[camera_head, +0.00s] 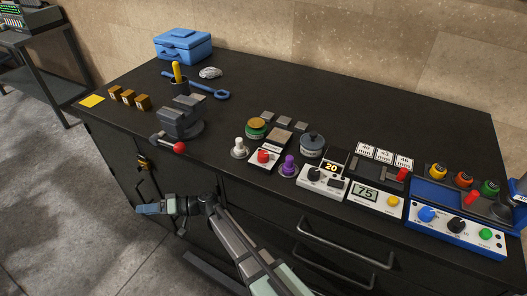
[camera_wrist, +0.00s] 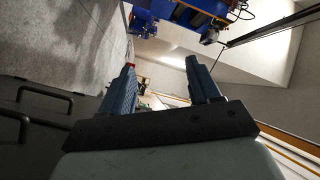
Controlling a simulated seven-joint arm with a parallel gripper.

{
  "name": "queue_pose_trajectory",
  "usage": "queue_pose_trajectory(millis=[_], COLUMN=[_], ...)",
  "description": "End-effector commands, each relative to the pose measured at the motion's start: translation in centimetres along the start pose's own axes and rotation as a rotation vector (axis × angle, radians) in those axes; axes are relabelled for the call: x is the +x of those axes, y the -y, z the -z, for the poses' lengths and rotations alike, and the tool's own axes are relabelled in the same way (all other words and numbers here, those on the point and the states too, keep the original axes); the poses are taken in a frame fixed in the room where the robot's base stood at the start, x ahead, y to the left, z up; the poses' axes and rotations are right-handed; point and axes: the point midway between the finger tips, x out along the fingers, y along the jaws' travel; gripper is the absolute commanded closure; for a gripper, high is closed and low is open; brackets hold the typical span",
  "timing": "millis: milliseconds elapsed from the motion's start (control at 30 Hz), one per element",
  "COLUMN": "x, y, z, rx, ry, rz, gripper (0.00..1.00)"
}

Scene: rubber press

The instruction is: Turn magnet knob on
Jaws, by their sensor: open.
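A black knob (camera_head: 314,173) sits on a white box with a display reading 20. Another black knob (camera_head: 456,226) is on the white front panel of the blue machine (camera_head: 433,190) at the right. My gripper (camera_head: 146,209) is in front of the bench, low and left of these knobs, apart from them. In the wrist view my gripper (camera_wrist: 161,64) has its two fingers spread with nothing between them. No knob is identifiable in the wrist view.
The black bench (camera_head: 330,105) also bears a vise (camera_head: 181,118) with a red-ended handle, a blue toolbox (camera_head: 183,45), a purple knob (camera_head: 289,165), and a display box reading 75 (camera_head: 366,195). Drawer handles (camera_head: 345,255) stick out below. The bench's back middle is clear.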

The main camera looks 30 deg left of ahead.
Motion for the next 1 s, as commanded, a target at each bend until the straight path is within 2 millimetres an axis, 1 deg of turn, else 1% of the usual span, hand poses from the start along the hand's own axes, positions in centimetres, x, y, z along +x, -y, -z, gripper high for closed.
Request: queue_pose_trajectory(millis=[33,67,100,167,200,267,300,367,400,467,500,600,733,833,867,900,967,1000], x=[1.6,2.4,3.4,4.9,5.8,7.0,7.8,8.9,9.5,10.3,10.7,11.5,11.7,10.8,10.3,9.3,7.6,6.3], y=[1.1,1.8,2.8,4.4,5.5,7.3,8.6,10.6,11.9,13.9,15.2,18.5,22.8,25.7,26.4,27.1,27.5,27.4], z=[2.3,3.5,5.0,7.3,8.6,10.6,11.8,13.4,14.4,15.5,16.2,17.7,19.0,19.5,19.5,19.6,19.6,19.5], rx=[-0.056,-0.088,-0.131,-0.191,-0.228,-0.278,-0.308,-0.349,-0.373,-0.403,-0.421,-0.462,-0.518,-0.577,-0.6,-0.635,-0.692,-0.727], ry=[-0.029,-0.047,-0.072,-0.107,-0.127,-0.155,-0.17,-0.189,-0.199,-0.206,-0.209,-0.202,-0.162,-0.096,-0.068,-0.024,0.052,0.104], rz=[0.006,0.008,0.01,0.013,0.014,0.017,0.018,0.022,0.025,0.03,0.033,0.043,0.051,0.041,0.033,0.015,-0.023,-0.051], gripper=[0.38,0.38,0.38,0.38,0.38,0.38,0.38,0.38,0.38,0.38,0.38,0.38,0.38,0.38,0.38,0.38,0.38,0.38])
